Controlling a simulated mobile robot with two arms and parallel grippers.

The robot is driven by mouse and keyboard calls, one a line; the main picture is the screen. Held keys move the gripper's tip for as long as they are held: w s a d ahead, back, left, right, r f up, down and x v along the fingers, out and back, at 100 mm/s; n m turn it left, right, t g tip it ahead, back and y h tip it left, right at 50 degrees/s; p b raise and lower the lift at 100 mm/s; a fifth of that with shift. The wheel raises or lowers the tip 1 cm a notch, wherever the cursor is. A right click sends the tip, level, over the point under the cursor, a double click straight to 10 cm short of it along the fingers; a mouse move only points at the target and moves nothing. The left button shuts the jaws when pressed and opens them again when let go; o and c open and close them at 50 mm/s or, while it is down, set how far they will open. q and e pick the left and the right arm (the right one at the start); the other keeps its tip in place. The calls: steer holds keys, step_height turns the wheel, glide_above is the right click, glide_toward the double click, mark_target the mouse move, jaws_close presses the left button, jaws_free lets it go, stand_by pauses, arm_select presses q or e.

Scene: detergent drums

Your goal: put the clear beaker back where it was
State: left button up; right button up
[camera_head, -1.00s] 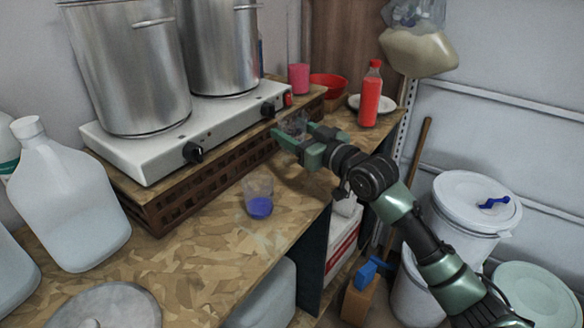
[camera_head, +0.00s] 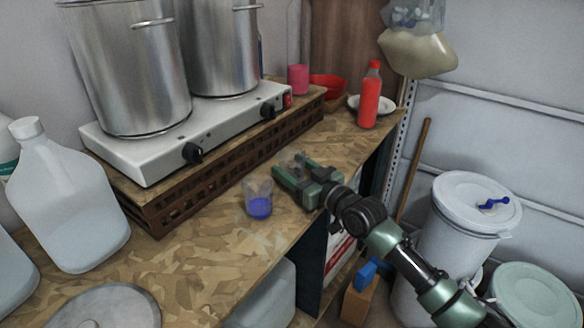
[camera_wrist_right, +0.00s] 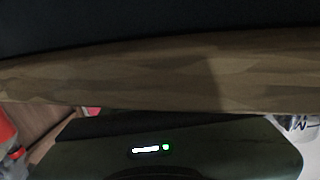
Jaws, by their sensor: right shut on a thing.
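My right gripper (camera_head: 291,167) is low over the wooden worktop (camera_head: 190,265), shut on a clear beaker (camera_head: 296,158). Only a faint part of the beaker shows past the green fingers. I cannot tell whether its base touches the worktop. A clear cup with blue liquid (camera_head: 259,206) stands upright just left of the gripper, with a small gap between them. The wrist view is dark and shows a brown band and a green housing; I cannot make out the beaker there. My left gripper is not in view.
A white hotplate (camera_head: 150,158) with two steel pots (camera_head: 135,85) stands on a brown slatted base behind. A red bottle (camera_head: 370,95), a white plate (camera_head: 388,104) and a pink cup (camera_head: 298,79) are farther back. A large jug (camera_head: 75,215) stands at left. The front worktop is partly clear.

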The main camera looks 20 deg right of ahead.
steer(key=o, duration=1.4)
steer(key=shift+f, duration=0.1)
steer(key=shift+o, duration=0.2)
steer(key=shift+r, duration=0.2)
steer(key=b+v, duration=0.1)
steer(key=v, duration=0.9)
steer(key=shift+s+d+f, duration=0.1)
steer(key=shift+s+f, duration=0.1)
steer(key=shift+s, duration=0.05)
steer(key=shift+v, duration=0.75)
steer(key=shift+r, duration=0.1)
